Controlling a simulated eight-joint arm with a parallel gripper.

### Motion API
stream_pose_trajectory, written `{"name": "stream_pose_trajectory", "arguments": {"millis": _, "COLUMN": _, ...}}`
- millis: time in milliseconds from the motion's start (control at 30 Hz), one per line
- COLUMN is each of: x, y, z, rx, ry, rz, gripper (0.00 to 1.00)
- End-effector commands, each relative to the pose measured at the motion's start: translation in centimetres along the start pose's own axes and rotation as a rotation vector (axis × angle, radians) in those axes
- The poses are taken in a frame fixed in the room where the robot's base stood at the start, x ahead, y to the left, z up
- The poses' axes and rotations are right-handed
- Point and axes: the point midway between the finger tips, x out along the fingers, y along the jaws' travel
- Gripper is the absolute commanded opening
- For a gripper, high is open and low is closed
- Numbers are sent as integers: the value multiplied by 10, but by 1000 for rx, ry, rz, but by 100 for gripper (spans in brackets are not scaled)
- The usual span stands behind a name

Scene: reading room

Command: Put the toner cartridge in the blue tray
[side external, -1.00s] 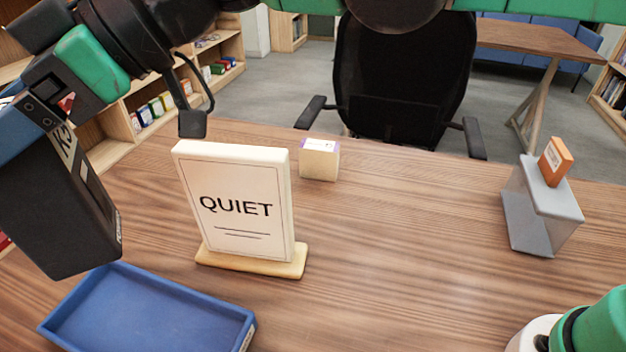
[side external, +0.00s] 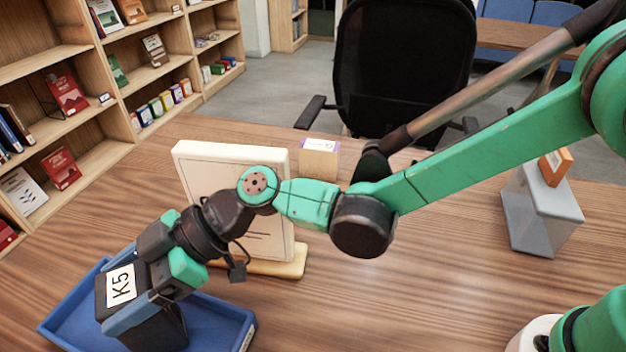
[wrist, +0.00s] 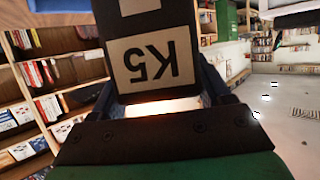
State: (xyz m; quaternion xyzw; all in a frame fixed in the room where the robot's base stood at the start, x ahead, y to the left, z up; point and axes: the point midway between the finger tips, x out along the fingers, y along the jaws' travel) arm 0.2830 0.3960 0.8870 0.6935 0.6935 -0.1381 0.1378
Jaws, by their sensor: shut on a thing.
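The toner cartridge (side external: 121,285) is a black box with a white label reading K5. It also fills the upper middle of the wrist view (wrist: 150,55). My gripper (side external: 150,300) is shut on it, with a finger along its near side. The blue tray (side external: 228,318) lies on the table at the lower left. The cartridge is over the tray and overlaps its inside in the side view; whether it touches the tray floor I cannot tell. My gripper and the cartridge hide much of the tray.
A white QUIET sign (side external: 215,165) on a wooden base stands just behind the tray, partly hidden by my arm. A grey block (side external: 540,215) with an orange box (side external: 555,167) is at the right. The middle front of the table is clear.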

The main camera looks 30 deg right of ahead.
Motion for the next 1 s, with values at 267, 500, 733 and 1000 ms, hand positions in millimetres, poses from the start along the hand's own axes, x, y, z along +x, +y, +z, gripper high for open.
{"name": "stream_pose_trajectory", "arguments": {"millis": 267, "x": 2, "y": 0, "z": 4, "rx": 0, "ry": 1, "rz": 0, "gripper": 0}}
{"name": "stream_pose_trajectory", "arguments": {"millis": 500, "x": 3, "y": 0, "z": 7, "rx": 0, "ry": 0, "rz": 0, "gripper": 93}}
{"name": "stream_pose_trajectory", "arguments": {"millis": 733, "x": 3, "y": 0, "z": 7, "rx": 0, "ry": 0, "rz": 0, "gripper": 100}}
{"name": "stream_pose_trajectory", "arguments": {"millis": 1000, "x": -25, "y": 0, "z": 4, "rx": 2, "ry": 1, "rz": 3, "gripper": 100}}
